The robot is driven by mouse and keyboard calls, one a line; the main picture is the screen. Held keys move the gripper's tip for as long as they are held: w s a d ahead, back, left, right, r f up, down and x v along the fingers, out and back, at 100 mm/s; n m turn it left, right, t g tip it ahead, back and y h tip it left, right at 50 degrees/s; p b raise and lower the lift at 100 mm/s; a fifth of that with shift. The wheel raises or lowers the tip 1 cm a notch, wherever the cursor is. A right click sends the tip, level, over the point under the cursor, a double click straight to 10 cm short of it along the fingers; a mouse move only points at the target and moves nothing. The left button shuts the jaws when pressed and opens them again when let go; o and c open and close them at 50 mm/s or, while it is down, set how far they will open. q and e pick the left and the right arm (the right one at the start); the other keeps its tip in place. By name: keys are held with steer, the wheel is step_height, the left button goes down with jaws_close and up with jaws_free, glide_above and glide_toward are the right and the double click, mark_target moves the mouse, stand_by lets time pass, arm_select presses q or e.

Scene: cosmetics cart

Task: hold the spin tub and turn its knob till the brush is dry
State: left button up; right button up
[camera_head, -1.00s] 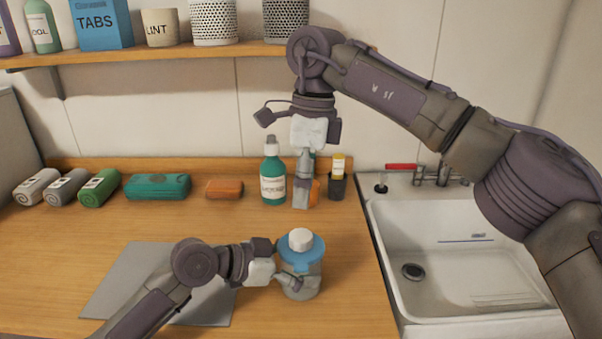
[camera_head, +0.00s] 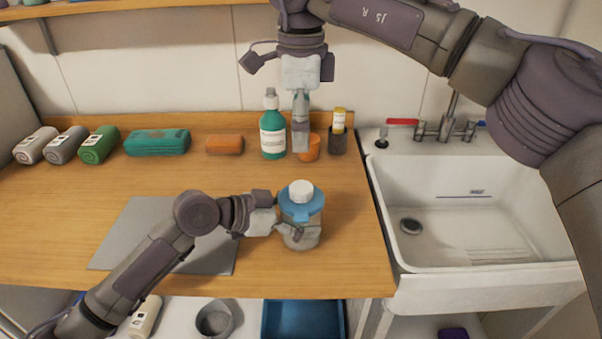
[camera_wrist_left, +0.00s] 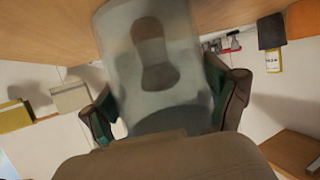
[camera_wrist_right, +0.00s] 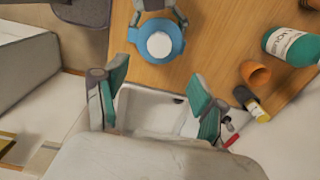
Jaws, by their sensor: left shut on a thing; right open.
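The spin tub (camera_head: 303,238) stands upright near the counter's front edge, with a translucent body, a blue lid (camera_head: 312,208) and a white knob (camera_head: 301,191) on top. My left gripper (camera_head: 292,231) is shut on the tub's body from the left. In the left wrist view the tub body (camera_wrist_left: 190,60) fills the space between the fingers, and a dark shape shows through its wall; I cannot tell if that is the brush. My right gripper (camera_head: 301,140) is open, empty and pointing down, above and behind the tub. The right wrist view shows the knob (camera_wrist_right: 159,45) beyond its fingertips.
A white sink (camera_head: 440,250) lies to the right. A grey mat (camera_head: 130,240) lies left of the tub.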

mark_target(302, 186)
step_height(302, 186, down, 11)
steer(key=shift+f, duration=0.15)
stand_by(0.4)
steer(key=c, duration=1.2)
steer(key=shift+o, duration=0.2)
